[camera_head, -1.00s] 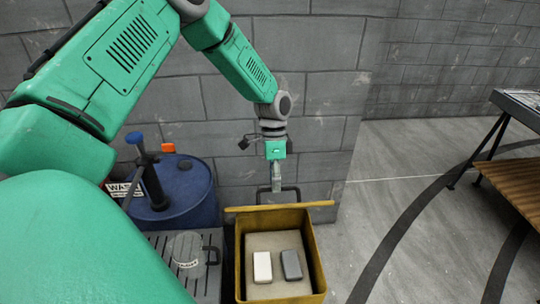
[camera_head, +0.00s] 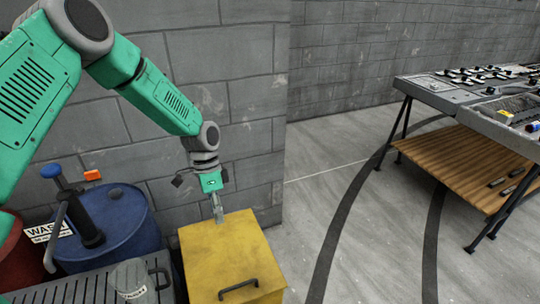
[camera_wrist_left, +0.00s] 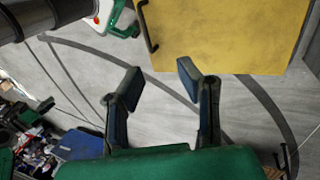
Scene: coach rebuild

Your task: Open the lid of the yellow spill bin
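The yellow spill bin (camera_head: 215,285) stands in the lower middle of the head view. Its yellow lid (camera_head: 225,250) lies down over the top and hides the inside. A black handle (camera_head: 238,288) is on the lid's near side. My left gripper (camera_head: 218,212) points down at the lid's far edge; I cannot tell if it touches. The left wrist view shows its two fingers (camera_wrist_left: 158,80) apart with nothing between them. The lid (camera_wrist_left: 225,35) and handle (camera_wrist_left: 147,25) appear above and right of the fingers there. My right gripper is not in view.
A blue drum (camera_head: 115,235) with a hand pump and a grey slatted surface (camera_head: 85,290) holding a clear jar (camera_head: 130,278) are left of the bin. A block wall (camera_head: 245,100) rises behind. A bench (camera_head: 470,120) stands right, with open floor between.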

